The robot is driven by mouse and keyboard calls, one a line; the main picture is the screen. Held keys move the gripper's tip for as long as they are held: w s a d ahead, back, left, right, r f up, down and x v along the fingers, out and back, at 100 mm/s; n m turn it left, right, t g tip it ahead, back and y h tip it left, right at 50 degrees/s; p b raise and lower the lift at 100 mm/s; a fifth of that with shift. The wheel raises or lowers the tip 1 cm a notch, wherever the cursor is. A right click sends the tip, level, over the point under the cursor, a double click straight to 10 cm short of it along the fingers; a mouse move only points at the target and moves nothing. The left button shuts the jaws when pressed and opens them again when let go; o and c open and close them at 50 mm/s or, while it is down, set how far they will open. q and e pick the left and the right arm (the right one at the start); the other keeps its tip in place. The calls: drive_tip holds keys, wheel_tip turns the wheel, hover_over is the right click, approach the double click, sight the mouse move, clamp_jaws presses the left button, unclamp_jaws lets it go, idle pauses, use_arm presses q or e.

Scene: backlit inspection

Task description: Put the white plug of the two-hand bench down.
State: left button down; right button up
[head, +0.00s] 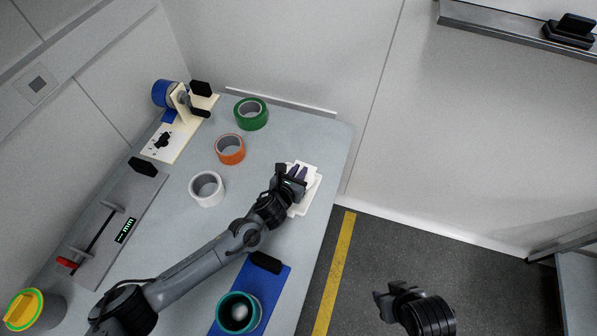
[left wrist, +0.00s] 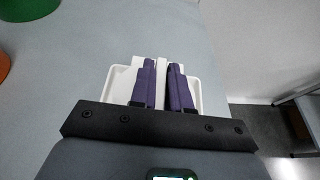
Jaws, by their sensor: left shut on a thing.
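My left gripper (head: 293,174) is over the right edge of the grey table, at a white tray (head: 312,180). In the left wrist view its purple fingers (left wrist: 160,85) are shut on a narrow white piece, the white plug (left wrist: 160,68), which shows between them. The white tray (left wrist: 196,88) shows on both sides of the fingers. White on white, I cannot tell whether the plug touches the tray. The plug's lower part is hidden. My right gripper (head: 385,297) is out over the floor, off the table; its jaws are too dark to read.
White (head: 207,188), orange (head: 230,149) and green (head: 251,113) rings stand left of and behind the tray. A teal cup (head: 238,312) stands on a blue mat (head: 277,300) in front. A cream fixture (head: 172,138) and a grey gauge board (head: 107,225) line the left side.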

use_arm(q)
drive_tip(key=shift+f, duration=0.2)
drive_tip(key=c, duration=1.1)
unclamp_jaws()
drive_tip(key=shift+r, duration=0.1)
drive_tip(key=shift+r, duration=0.2)
drive_tip(key=p+v, duration=0.2)
drive_tip(key=v, duration=1)
drive_tip(key=shift+f, duration=0.1)
